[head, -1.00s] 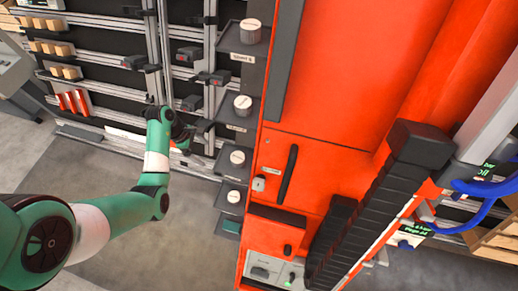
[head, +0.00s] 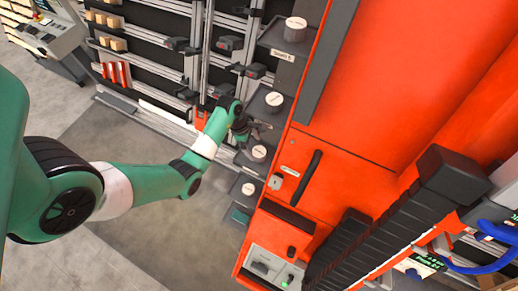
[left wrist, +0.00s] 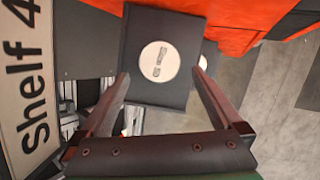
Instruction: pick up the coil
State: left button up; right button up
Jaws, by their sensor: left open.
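My left gripper (head: 263,130) is open and empty, between the second and third coils in that view. My right gripper is not in view.
A "Shelf 4" plate (left wrist: 28,75) is close at the left in the left wrist view. A large orange cabinet (head: 375,110) stands right of the shelves. A rail rack (head: 165,55) stands behind. The grey floor (head: 140,245) is clear.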

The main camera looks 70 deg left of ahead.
aim_at(259, 152)
pick_arm(q)
jog(key=x, duration=0.1)
jog(key=b+x, duration=0.1)
jog(key=x, duration=0.3)
jog(key=shift+w+d, duration=0.2)
jog(key=shift+w, duration=0.1)
jog(key=shift+c, duration=0.3)
grip_shut()
jog(key=shift+r, duration=0.15)
